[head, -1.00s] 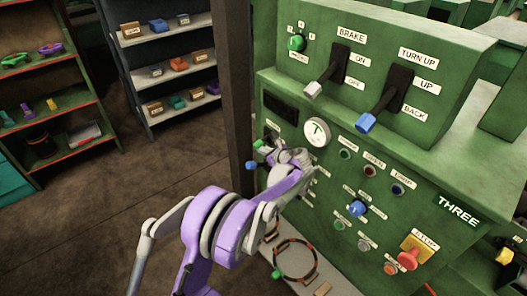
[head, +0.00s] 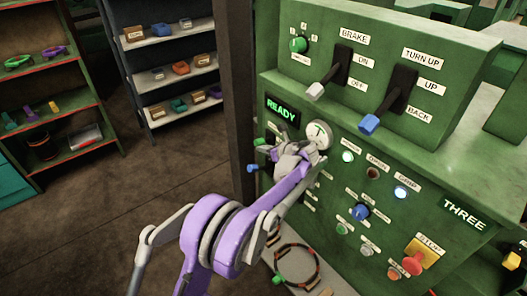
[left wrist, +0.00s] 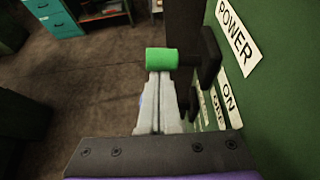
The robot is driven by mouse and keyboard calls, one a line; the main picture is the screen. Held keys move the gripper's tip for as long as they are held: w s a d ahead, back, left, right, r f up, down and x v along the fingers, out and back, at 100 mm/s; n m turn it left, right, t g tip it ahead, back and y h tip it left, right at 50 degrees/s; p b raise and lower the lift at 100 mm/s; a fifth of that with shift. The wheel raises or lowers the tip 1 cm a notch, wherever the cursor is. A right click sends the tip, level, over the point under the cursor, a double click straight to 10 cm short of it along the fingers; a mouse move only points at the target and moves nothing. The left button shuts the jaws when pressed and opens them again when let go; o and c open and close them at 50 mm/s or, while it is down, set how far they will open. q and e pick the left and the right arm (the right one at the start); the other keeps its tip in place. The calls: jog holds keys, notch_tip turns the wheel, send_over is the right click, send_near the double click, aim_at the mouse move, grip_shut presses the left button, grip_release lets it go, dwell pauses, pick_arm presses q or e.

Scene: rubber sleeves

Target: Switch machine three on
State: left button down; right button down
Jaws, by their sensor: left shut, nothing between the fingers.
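Machine three (head: 455,175) is a green cabinet with a plate marked THREE (head: 462,211). Its small display (head: 281,112) glows green with READY. The power lever's green knob (left wrist: 163,58) sticks out from a black lever beside the POWER label (left wrist: 237,36); the knob also shows in the head view (head: 259,141). My left gripper (left wrist: 160,76) is shut and empty, its fingertips right at the knob; whether they touch is unclear. In the head view my left gripper (head: 272,152) covers part of the panel. My right gripper is out of view.
A blue-knobbed lever (head: 253,168) sits just below. The brake lever (head: 316,91), turn-up lever (head: 370,123) and red stop button (head: 415,261) are on the cabinet. A dark post (head: 235,100) stands close left. Floor (head: 90,220) to the left is open.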

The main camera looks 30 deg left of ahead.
pick_arm(q)
jog(key=shift+r, duration=0.1)
jog(key=shift+w+a+r+p, duration=0.1)
jog(key=shift+w+r+p, duration=0.1)
jog(key=shift+r+p, duration=0.4)
jog(key=shift+r, duration=0.2)
jog(key=shift+d, duration=0.35)
jog(key=s+d+b, duration=0.1)
jog(key=s+d, duration=0.3)
jog(key=d, duration=0.7)
jog(key=s+d+r+b, duration=0.1)
jog(key=s+d, duration=0.4)
jog(key=d, duration=0.6)
jog(key=shift+d+r, duration=0.15)
